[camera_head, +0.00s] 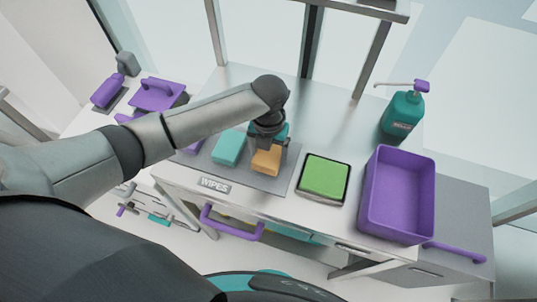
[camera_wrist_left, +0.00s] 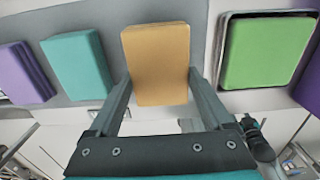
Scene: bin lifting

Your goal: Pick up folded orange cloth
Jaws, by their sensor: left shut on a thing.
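The folded orange cloth (camera_head: 266,159) is at the right part of the grey wipes mat, below my left gripper (camera_head: 270,148) in the head view. In the left wrist view the orange cloth (camera_wrist_left: 156,62) sits between the two fingers of my left gripper (camera_wrist_left: 160,88), which touch its sides. The gripper is shut on it. I cannot tell whether the cloth is clear of the mat. My right gripper is not in view.
A teal cloth (camera_head: 227,148) lies left of the orange one on the grey mat (camera_head: 245,182). A green pad in a tray (camera_head: 325,178), a purple bin (camera_head: 370,215) and a teal pump bottle (camera_head: 402,115) stand to the right. A purple handle (camera_head: 232,225) juts from the front.

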